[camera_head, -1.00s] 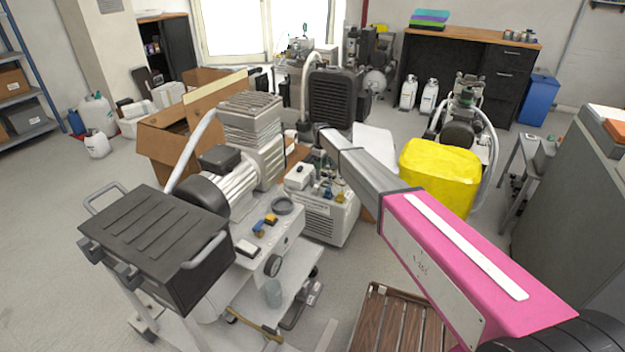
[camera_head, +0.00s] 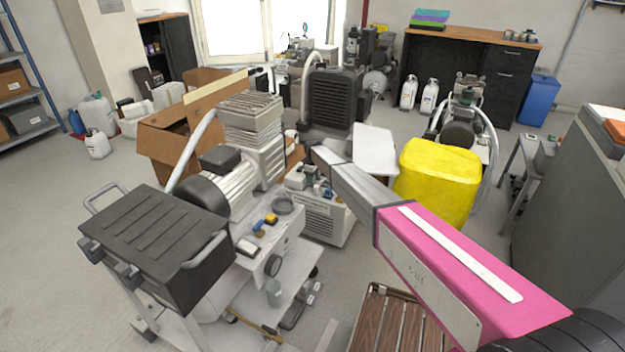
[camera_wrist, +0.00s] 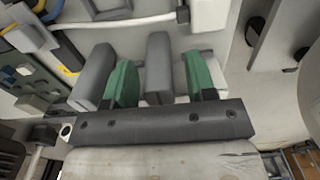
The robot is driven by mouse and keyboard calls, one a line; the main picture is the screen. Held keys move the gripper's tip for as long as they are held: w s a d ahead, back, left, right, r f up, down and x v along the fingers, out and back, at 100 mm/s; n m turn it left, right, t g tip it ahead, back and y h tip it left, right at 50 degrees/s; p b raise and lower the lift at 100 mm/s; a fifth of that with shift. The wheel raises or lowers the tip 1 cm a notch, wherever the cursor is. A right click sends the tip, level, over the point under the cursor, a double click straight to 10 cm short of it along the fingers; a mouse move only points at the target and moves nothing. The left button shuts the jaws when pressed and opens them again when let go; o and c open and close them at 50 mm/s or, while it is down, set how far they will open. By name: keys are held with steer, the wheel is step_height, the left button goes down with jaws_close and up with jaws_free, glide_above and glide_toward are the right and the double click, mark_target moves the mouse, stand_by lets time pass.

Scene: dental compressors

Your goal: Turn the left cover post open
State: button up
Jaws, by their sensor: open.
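A black ribbed cover (camera_head: 155,240) sits on a wheeled cart at the left of the head view. Two grey post-like catches stand on its front edge, a left one (camera_head: 92,250) and a right one (camera_head: 125,275). I cannot tell for sure which part is the left cover post. My gripper (camera_wrist: 159,58) shows in the wrist view with two green-padded fingers apart. Grey upright blocks (camera_wrist: 158,70) stand beside and between the pads. I cannot tell whether the pads touch them. In the head view my forearm hides the gripper.
A white panel with blue and yellow fittings (camera_head: 262,225) stands right of the cover. A ribbed compressor (camera_head: 250,120) is behind it. A yellow canister (camera_head: 437,180) and a wooden slatted stand (camera_head: 385,325) are near my arm. A grey cabinet (camera_head: 580,200) is at right.

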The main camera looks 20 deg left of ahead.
steer(key=shift+f, duration=0.3)
steer(key=c, duration=0.9)
steer(key=shift+m, duration=3.1)
